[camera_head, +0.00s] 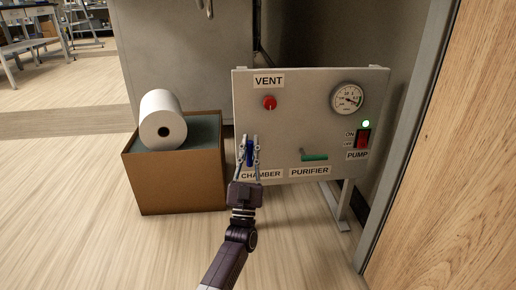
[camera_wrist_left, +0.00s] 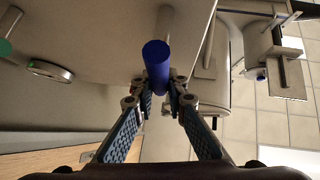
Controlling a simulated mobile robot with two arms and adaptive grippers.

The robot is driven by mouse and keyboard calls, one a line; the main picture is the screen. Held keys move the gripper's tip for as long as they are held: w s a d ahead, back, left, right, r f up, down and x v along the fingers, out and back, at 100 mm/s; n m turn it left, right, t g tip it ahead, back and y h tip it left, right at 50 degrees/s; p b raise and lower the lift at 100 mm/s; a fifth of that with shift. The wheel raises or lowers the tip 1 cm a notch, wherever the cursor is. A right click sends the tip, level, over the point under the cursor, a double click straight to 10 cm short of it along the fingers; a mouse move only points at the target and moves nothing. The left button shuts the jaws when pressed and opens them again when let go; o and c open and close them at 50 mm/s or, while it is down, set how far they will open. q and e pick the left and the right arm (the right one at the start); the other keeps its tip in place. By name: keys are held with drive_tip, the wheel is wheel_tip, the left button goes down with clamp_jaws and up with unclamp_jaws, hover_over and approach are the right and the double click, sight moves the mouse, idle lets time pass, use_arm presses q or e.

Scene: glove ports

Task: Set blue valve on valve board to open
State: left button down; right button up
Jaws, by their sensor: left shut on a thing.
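The grey valve board (camera_head: 310,125) stands upright, with labels VENT, CHAMBER and PURIFIER. The blue valve (camera_head: 249,153) is at its lower left, above the CHAMBER label, and its handle looks roughly vertical in the head view. My left gripper (camera_head: 249,147) reaches up from below, and its fingers are closed on either side of the blue handle. In the left wrist view the blue handle (camera_wrist_left: 157,62) stands out between the fingertips (camera_wrist_left: 160,88). The fingers partly hide the valve in the head view. My right gripper is in neither view.
On the board are a red vent knob (camera_head: 270,103), a green horizontal handle (camera_head: 314,157), a round gauge (camera_head: 348,98) and a red pump switch (camera_head: 363,139) under a lit green lamp. A brown box (camera_head: 172,184) with a white roll (camera_head: 162,119) stands close to the left.

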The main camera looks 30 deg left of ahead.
use_arm(q)
drive_tip(key=shift+s+a+f+n+g+y, duration=0.15)
drive_tip(key=shift+n+g+y, duration=0.15)
drive_tip(key=shift+n+y, duration=0.4)
drive_tip(key=c, duration=1.9)
unclamp_jaws()
drive_tip(key=shift+r, duration=0.35)
wheel_tip(320, 180, up, 10)
drive_tip(key=shift+f, duration=0.25)
